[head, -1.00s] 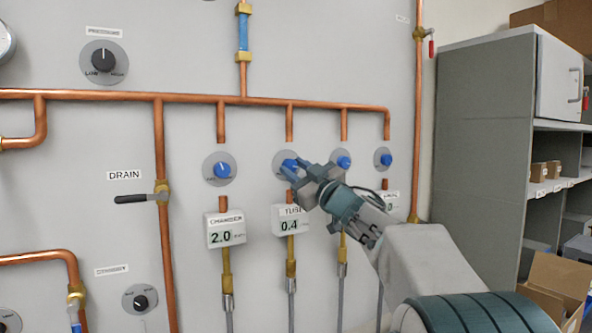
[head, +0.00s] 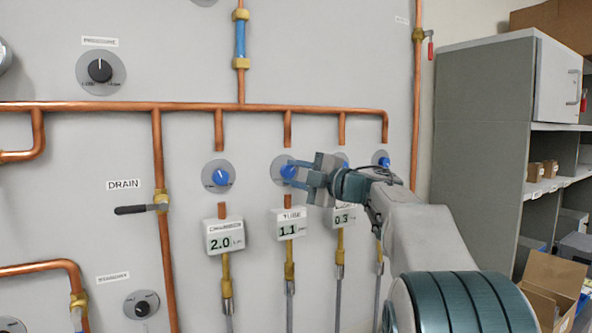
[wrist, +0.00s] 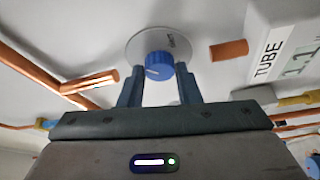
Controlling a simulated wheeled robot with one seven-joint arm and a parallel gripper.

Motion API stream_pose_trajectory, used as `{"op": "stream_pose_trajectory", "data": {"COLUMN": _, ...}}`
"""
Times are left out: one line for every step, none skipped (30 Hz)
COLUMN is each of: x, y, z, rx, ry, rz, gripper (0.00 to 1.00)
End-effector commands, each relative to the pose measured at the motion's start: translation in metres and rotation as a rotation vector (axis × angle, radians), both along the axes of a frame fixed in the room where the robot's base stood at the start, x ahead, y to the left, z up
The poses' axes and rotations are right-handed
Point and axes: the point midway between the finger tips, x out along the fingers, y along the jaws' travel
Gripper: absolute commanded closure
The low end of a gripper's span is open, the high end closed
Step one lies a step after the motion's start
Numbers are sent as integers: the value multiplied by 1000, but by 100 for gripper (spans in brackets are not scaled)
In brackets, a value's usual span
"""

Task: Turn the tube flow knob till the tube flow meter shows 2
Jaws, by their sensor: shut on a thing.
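The blue tube flow knob (head: 289,171) sits on a grey round plate above the tube flow meter. My gripper (head: 296,171) is shut on this knob, coming from the right. The tube flow meter (head: 291,230) is a white box labelled TUBE and reads 1.1. In the wrist view the meter (wrist: 285,50) is at the upper right, turned on its side.
The chamber knob (head: 218,177) is to the left, above a meter (head: 224,242) reading 2.0. To the right, a third meter (head: 345,217) reads about 0.3, partly hidden by my arm. Another blue knob (head: 381,160) is further right. A copper pipe (head: 200,106) runs above the knobs.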

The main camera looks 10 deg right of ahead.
Motion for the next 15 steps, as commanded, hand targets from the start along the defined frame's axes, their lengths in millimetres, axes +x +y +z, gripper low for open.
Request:
{"op": "stream_pose_trajectory", "data": {"x": 0, "y": 0, "z": 2, "rx": -34, "ry": -9, "rz": 0, "gripper": 92}}
{"op": "stream_pose_trajectory", "data": {"x": 0, "y": 0, "z": 2, "rx": -53, "ry": -15, "rz": 0, "gripper": 92}}
{"op": "stream_pose_trajectory", "data": {"x": 0, "y": 0, "z": 2, "rx": -78, "ry": -24, "rz": 0, "gripper": 92}}
{"op": "stream_pose_trajectory", "data": {"x": 0, "y": 0, "z": 2, "rx": -96, "ry": -29, "rz": 0, "gripper": 92}}
{"op": "stream_pose_trajectory", "data": {"x": 0, "y": 0, "z": 2, "rx": -112, "ry": -35, "rz": 0, "gripper": 92}}
{"op": "stream_pose_trajectory", "data": {"x": 0, "y": 0, "z": 2, "rx": -132, "ry": -42, "rz": 0, "gripper": 92}}
{"op": "stream_pose_trajectory", "data": {"x": 0, "y": 0, "z": 2, "rx": -146, "ry": -46, "rz": 0, "gripper": 92}}
{"op": "stream_pose_trajectory", "data": {"x": 0, "y": 0, "z": 2, "rx": -159, "ry": -49, "rz": 1, "gripper": 92}}
{"op": "stream_pose_trajectory", "data": {"x": 0, "y": 0, "z": 2, "rx": -175, "ry": -55, "rz": 0, "gripper": 92}}
{"op": "stream_pose_trajectory", "data": {"x": 0, "y": 0, "z": 2, "rx": -185, "ry": -59, "rz": 0, "gripper": 92}}
{"op": "stream_pose_trajectory", "data": {"x": 0, "y": 0, "z": 2, "rx": -194, "ry": -62, "rz": 0, "gripper": 92}}
{"op": "stream_pose_trajectory", "data": {"x": 0, "y": 0, "z": 1, "rx": -205, "ry": -65, "rz": 0, "gripper": 92}}
{"op": "stream_pose_trajectory", "data": {"x": 0, "y": 0, "z": 1, "rx": -214, "ry": -67, "rz": 1, "gripper": 92}}
{"op": "stream_pose_trajectory", "data": {"x": 0, "y": 0, "z": 1, "rx": -220, "ry": -70, "rz": 0, "gripper": 92}}
{"op": "stream_pose_trajectory", "data": {"x": 0, "y": 0, "z": 1, "rx": -228, "ry": -72, "rz": 0, "gripper": 92}}
